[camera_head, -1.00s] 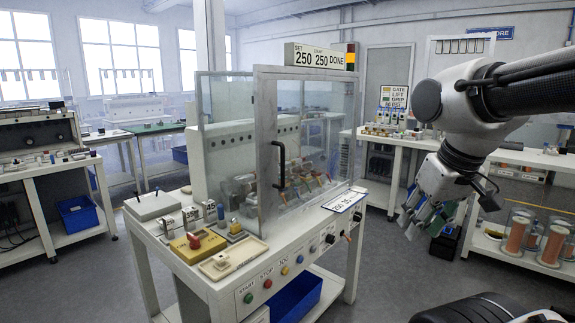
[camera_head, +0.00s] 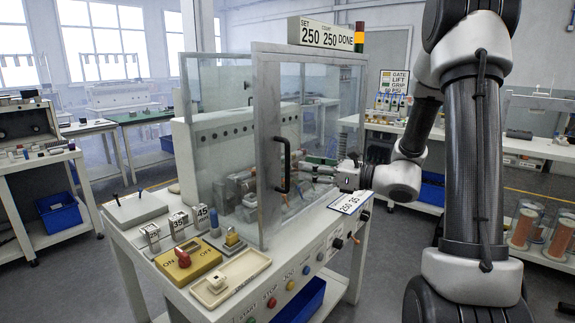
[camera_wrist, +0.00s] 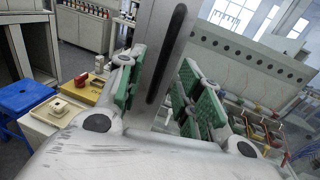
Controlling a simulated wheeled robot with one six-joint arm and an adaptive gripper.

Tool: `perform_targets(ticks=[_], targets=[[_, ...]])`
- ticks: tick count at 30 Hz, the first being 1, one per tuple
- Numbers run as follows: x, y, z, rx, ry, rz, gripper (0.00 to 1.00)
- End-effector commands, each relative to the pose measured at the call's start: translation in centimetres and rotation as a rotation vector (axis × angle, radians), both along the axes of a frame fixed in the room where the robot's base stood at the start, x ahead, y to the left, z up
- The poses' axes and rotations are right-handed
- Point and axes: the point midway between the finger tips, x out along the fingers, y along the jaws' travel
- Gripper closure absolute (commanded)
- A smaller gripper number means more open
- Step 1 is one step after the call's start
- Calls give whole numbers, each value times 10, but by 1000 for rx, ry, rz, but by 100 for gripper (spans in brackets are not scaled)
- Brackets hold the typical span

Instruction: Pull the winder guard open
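The winder guard (camera_head: 320,120) is a clear panel in a grey frame on the winder bench, with a tall black handle (camera_head: 283,165) on its left upright. My gripper (camera_head: 318,171) reaches in from the right at handle height, its fingers pointing left toward the handle. In the wrist view my gripper (camera_wrist: 165,85) is open, with green-padded fingers apart. The guard's grey upright and the black handle (camera_wrist: 166,55) stand between the fingers in that view. I cannot tell whether the pads touch the handle. The guard stands in front of the coil parts.
The bench top (camera_head: 130,235) carries a yellow ON/OFF switch box (camera_head: 189,261), a beige tray (camera_head: 230,277) and small numbered blocks. A sign reading 250 DONE (camera_head: 325,34) stands above the guard. Coloured buttons line the bench front. Floor at the right front is open around my arm.

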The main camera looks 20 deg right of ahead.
Motion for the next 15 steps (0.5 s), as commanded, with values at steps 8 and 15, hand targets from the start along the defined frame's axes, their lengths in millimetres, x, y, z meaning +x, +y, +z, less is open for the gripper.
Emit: perform_targets(ticks=[8,15], targets=[[30,25,0,18,2,-14,65],[52,49,-1,17,4,-16,65]])
